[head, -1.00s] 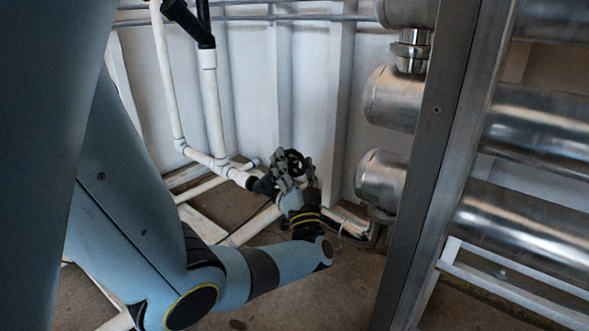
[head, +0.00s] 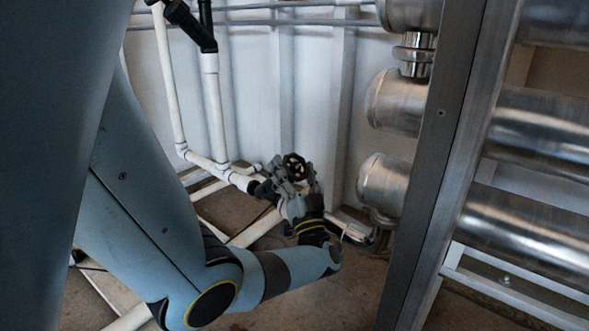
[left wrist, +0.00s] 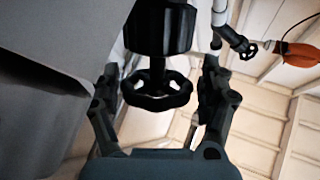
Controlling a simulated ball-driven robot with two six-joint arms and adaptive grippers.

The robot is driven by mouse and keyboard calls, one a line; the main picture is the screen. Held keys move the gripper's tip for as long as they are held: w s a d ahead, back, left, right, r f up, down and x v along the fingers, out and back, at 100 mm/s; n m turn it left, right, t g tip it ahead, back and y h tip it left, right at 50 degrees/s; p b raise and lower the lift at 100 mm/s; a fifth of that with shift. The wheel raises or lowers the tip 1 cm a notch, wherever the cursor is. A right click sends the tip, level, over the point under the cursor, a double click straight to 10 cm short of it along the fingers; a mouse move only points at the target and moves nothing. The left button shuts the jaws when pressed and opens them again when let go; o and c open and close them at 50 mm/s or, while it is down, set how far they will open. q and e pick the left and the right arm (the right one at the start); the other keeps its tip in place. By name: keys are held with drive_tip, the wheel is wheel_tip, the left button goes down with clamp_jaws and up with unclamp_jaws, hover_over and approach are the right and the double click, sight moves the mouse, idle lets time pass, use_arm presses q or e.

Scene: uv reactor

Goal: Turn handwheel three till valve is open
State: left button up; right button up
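A black handwheel (head: 295,166) sits low by the wall on the white pipework. In the left wrist view the handwheel (left wrist: 157,103) shows as a scalloped ring on a stem under a black valve body (left wrist: 158,28). My left gripper (head: 294,180) is at this wheel. No number shows on the wheel, and I cannot tell how far the valve is open. My right gripper is in neither view.
White pipes (head: 213,110) run down the wall and along the floor. Steel cylinders (head: 385,180) and a metal post (head: 440,150) stand to the right of the wheel.

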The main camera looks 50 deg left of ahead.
use_arm(q)
drive_tip(key=shift+d, duration=0.15)
drive_tip(key=shift+d+f, duration=0.2)
drive_tip(key=shift+d, duration=0.1)
drive_tip(key=v, duration=1.1)
drive_tip(key=shift+s, duration=0.2)
